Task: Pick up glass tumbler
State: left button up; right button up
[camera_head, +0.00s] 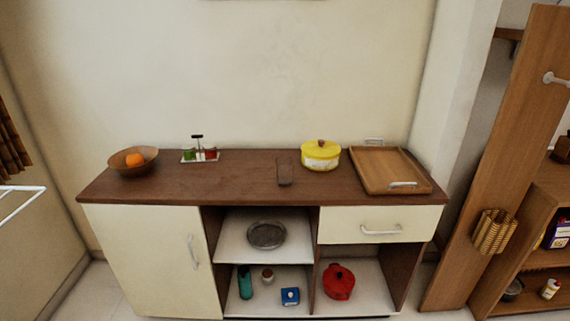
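A clear, dark-looking glass tumbler (285,172) stands upright on the brown top of the cabinet (235,185), a little right of its middle. Bare countertop lies in front of it and to its left. Neither of my grippers shows in the head view.
Left of the tumbler are a condiment rack (199,154) and a bowl (121,168) holding an orange (135,160). Close on its right are a yellow lidded pot (320,160) and a wooden tray (432,187). A wooden shelf unit (540,220) stands at the right.

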aim_at(285, 171)
jog(key=i+j+z, duration=0.1)
jog(key=i+j, duration=0.3)
jog(key=j, duration=0.2)
jog(key=i+j+z, duration=0.25)
jog(key=i+j, duration=0.2)
jog(key=j, duration=0.2)
jog(key=i+j, duration=0.15)
jog(key=j, duration=0.15)
jog(key=i+j+z, duration=0.15)
jog(key=j, duration=0.2)
jog(key=i+j+z, duration=0.1)
jog(key=j, duration=0.3)
jog(key=i+j, duration=0.25)
jog(key=j+z, duration=0.05)
jog(key=j, duration=0.05)
